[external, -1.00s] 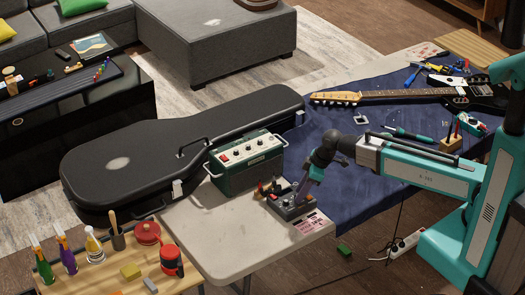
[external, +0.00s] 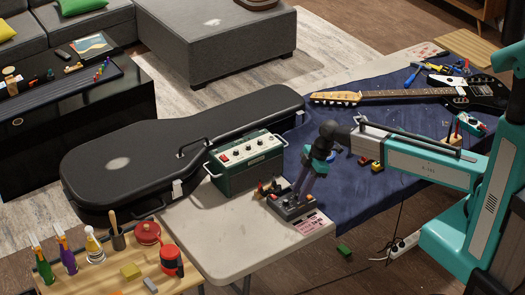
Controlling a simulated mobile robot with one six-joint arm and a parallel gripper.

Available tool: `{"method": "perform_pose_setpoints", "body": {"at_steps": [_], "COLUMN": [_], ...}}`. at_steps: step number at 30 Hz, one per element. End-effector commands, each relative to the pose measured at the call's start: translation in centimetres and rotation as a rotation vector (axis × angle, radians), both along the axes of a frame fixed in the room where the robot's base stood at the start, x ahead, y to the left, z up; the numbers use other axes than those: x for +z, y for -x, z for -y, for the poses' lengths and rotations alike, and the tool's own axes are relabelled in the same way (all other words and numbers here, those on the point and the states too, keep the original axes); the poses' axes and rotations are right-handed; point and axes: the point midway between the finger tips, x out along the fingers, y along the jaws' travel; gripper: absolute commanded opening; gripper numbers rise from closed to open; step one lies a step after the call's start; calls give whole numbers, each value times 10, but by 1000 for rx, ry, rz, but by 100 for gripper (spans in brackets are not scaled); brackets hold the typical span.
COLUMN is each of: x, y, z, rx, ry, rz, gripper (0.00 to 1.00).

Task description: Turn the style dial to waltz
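A small grey box (external: 283,206) with controls on its top stands near the front right corner of the pale tabletop; I take it for the unit with the style dial. The dial and its markings are too small to make out. My gripper (external: 298,197) reaches down at a tilt from the upper right, with its tip at the top of this box. The fingers are dark and blurred, so contact and opening cannot be told. A printed pink card (external: 308,224) lies beside the box.
A green amplifier (external: 248,163) with knobs stands just behind the box. A large black guitar case (external: 130,155) lies to the left. A blue cloth (external: 400,180) with a guitar (external: 400,96) and tools covers the right side. Bare tabletop (external: 215,235) is free at the front left.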

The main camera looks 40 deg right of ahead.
Motion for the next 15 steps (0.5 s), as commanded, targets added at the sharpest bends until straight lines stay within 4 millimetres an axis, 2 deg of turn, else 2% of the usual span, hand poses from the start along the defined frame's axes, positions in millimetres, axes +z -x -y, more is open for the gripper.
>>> {"method": "perform_pose_setpoints", "body": {"at_steps": [15], "x": [50], "y": [6], "z": [21], "rx": [-6], "ry": [-1], "rz": [2], "gripper": [32]}}
